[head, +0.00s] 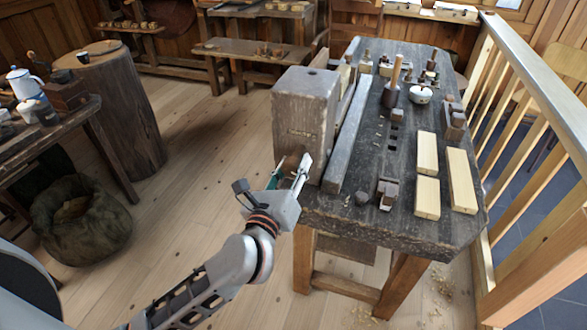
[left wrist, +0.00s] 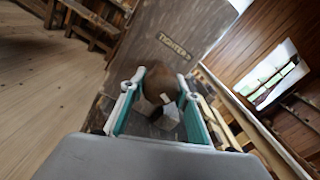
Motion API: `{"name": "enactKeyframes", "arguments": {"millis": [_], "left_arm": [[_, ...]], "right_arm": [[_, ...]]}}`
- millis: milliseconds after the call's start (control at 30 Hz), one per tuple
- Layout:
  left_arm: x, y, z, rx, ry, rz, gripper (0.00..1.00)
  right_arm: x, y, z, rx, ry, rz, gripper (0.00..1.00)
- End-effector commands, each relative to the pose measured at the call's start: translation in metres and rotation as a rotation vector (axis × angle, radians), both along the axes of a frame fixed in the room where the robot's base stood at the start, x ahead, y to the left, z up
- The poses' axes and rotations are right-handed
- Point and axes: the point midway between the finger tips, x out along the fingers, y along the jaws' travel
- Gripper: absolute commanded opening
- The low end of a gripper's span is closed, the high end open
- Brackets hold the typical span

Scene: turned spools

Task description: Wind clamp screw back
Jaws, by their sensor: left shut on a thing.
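The clamp is a big weathered wooden block (head: 303,105) at the left end of the workbench. Its near face carries small lettering that seems to read "TIGHTER" in the left wrist view. The clamp screw's brown rounded head (left wrist: 160,82) stands out from this face, with grey angular metal parts in front of it. My left gripper (head: 289,172) is at the face, with its teal-lined fingers on either side of the screw head, shut on it. In the head view the fingers mostly hide the screw. My right gripper is not in view.
The workbench (head: 330,207) holds a long grey beam (head: 350,130), pale wood blocks (head: 460,180), a mallet (head: 392,85) and a white bowl (head: 420,93). A wooden railing (head: 545,105) runs along the right. A sack (head: 80,222) and a stump (head: 115,110) stand left; the floor between is clear.

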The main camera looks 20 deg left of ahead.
Motion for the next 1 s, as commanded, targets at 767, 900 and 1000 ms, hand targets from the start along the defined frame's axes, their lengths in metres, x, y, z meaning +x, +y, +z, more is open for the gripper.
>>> {"name": "enactKeyframes", "arguments": {"millis": [767, 900, 1000], "left_arm": [[0.0009, 0.0003, 0.0021, -0.030, -0.003, 0.001, 0.49], [0.0005, 0.0000, 0.0013, -0.030, -0.001, 0.001, 0.49], [-0.0009, -0.0002, 0.0007, -0.030, 0.000, -0.001, 0.49]], "right_arm": [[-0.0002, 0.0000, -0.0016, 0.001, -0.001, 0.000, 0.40], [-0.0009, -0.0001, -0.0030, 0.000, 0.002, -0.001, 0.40], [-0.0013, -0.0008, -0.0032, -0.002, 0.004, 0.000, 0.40]]}}
